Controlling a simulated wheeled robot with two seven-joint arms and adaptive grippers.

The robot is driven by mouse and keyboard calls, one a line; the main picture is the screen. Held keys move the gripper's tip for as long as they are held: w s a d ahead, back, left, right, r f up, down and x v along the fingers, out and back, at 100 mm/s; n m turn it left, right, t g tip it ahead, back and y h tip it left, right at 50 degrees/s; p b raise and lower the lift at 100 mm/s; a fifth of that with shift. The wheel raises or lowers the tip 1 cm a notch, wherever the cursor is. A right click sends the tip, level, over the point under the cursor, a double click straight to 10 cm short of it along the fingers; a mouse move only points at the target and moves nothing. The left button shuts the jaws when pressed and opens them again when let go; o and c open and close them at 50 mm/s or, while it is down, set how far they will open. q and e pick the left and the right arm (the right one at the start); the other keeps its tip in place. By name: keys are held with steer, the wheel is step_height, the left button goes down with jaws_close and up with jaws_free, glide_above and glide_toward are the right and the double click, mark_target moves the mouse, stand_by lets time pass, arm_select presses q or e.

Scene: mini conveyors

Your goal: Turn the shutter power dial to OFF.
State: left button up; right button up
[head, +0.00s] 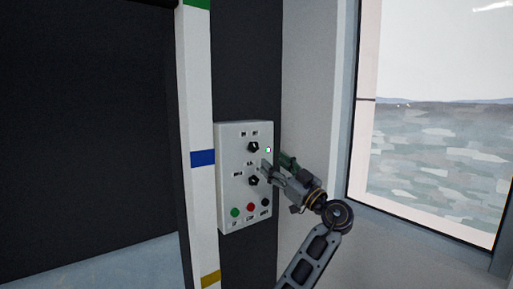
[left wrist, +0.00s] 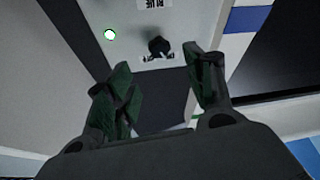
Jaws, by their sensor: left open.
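A white control panel (head: 229,167) on the dark wall carries an upper black dial (head: 253,147) and a lower black dial (head: 254,181). Their small labels are unreadable in the head view, so I cannot tell the dial settings. My left gripper (head: 274,164) is open and empty in front of the panel's right side. The left wrist view is upside down relative to the head view; there the dial (left wrist: 158,46) lies just beyond the open fingers (left wrist: 163,72), apart from them, with the lit lamp (left wrist: 110,34) beside it.
Below the dials are a green button (head: 235,212), a red button (head: 251,207) and a black button (head: 266,202). A white post (head: 201,120) with coloured bands stands left of the panel. A pale wall and a window (head: 430,140) are at the right.

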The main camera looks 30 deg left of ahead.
mark_target(255, 147)
arm_select(q)
steer(key=p+x, duration=0.2)
steer(key=x, duration=0.6)
steer(key=shift+p+x, duration=0.4)
steer(key=shift+x, duration=0.55)
steer(key=shift+c, duration=0.6)
steer(key=c, duration=0.9)
arm_select(e)
steer(key=r, duration=0.1)
steer(key=a+r, duration=0.2)
steer(key=shift+s, duration=0.3)
